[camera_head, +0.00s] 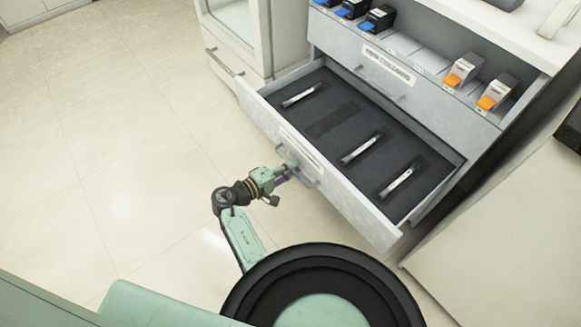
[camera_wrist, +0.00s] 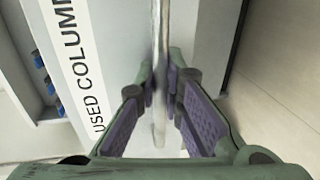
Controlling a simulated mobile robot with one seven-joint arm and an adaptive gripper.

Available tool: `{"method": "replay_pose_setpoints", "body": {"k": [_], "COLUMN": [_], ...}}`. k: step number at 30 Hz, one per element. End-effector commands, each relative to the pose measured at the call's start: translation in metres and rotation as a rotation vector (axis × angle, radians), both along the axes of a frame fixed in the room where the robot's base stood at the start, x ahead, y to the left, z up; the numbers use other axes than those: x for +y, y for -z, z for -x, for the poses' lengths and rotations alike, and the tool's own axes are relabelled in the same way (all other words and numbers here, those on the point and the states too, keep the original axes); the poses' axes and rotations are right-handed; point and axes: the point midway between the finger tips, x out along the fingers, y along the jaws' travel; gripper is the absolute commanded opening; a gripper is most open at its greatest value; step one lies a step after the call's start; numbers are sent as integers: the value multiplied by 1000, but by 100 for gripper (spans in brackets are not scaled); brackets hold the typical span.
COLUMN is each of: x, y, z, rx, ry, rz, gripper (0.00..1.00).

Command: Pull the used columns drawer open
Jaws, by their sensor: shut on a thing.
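The used columns drawer (camera_head: 236,92) stands pulled out from the cabinet in the head view. Several slender columns lie in its dark foam insert, one of them the left column (camera_head: 302,94). One slot in the foam is empty. My gripper (camera_head: 294,171) is at the drawer's front, on its bar handle (camera_head: 308,181). In the wrist view the handle (camera_wrist: 160,40) runs between my two fingers (camera_wrist: 161,95), which are shut on it. The label (camera_wrist: 82,68) reading "USED COLUM…" is on the drawer front beside the handle.
Above is a closed drawer labelled "NEW COLUMNS" (camera_head: 388,69), under a shelf with blue-tipped and orange-tipped boxes (camera_head: 462,72). A glass-fronted cabinet (camera_head: 234,28) stands at its left. A pale cabinet (camera_head: 500,210) stands at the right. The floor (camera_head: 100,130) at left is clear.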

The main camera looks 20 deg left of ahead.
Motion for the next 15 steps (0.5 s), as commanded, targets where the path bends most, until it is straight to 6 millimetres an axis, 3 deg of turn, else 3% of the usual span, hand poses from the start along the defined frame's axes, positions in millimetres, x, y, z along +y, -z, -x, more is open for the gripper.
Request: {"method": "replay_pose_setpoints", "body": {"k": [1,2,10,15], "x": [1,1,1,0], "y": [-1,-1,0,0], "z": [0,-1,0,0], "rx": [-2,-2,0,0], "ry": [-4,-4,-2,-1], "rz": [-1,-1,0,0], "gripper": [0,10,28,30]}}
